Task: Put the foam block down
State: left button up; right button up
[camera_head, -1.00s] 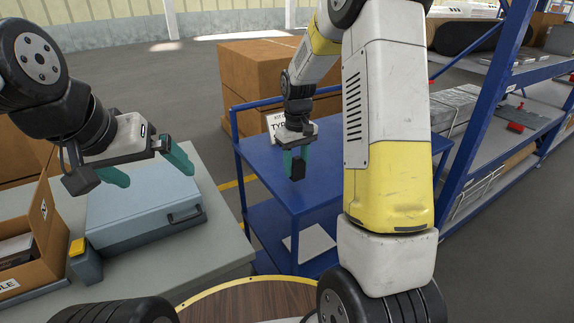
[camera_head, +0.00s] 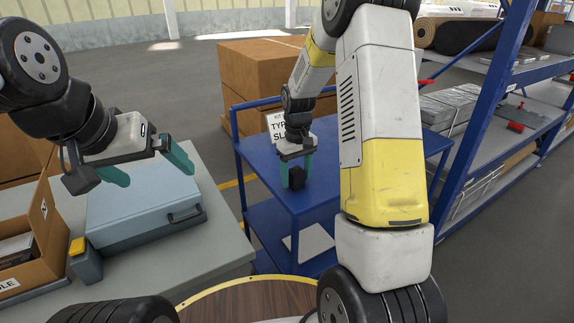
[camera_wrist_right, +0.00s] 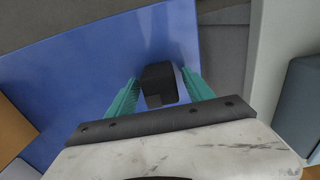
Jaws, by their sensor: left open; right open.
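The foam block (camera_head: 297,178) is a small dark block on the blue cart's top (camera_head: 262,160), near its front edge. In the right wrist view the foam block (camera_wrist_right: 159,84) lies between the two green fingers, with gaps at its sides. My right gripper (camera_head: 296,172) is open around the block, pointing down at the cart top. It also shows in the right wrist view (camera_wrist_right: 160,92). My left gripper (camera_head: 152,176) is open and empty above the light blue case (camera_head: 145,205) at the left.
A grey table at the left holds the case, an open cardboard box (camera_head: 40,225) and a dark box with a yellow top (camera_head: 84,262). Blue shelving (camera_head: 490,105) stands at the right. Large cardboard boxes (camera_head: 250,75) stand behind the cart. Much of the cart top is clear.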

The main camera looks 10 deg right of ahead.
aim_at(296, 171)
jog(key=shift+r, duration=0.15)
notch_tip(296, 171, up, 12)
jog(key=s+r+m+t+y, duration=0.1)
jog(key=s+r+t, duration=0.2)
jog(key=s+r, duration=0.7)
jog(key=s+a+m+t+y, duration=0.1)
jog(key=s+a+m+t, duration=0.1)
jog(key=s, duration=1.2)
jog(key=shift+s+a+r+t, duration=0.2)
jog(key=shift+r+t, duration=0.1)
jog(key=shift+t, duration=0.3)
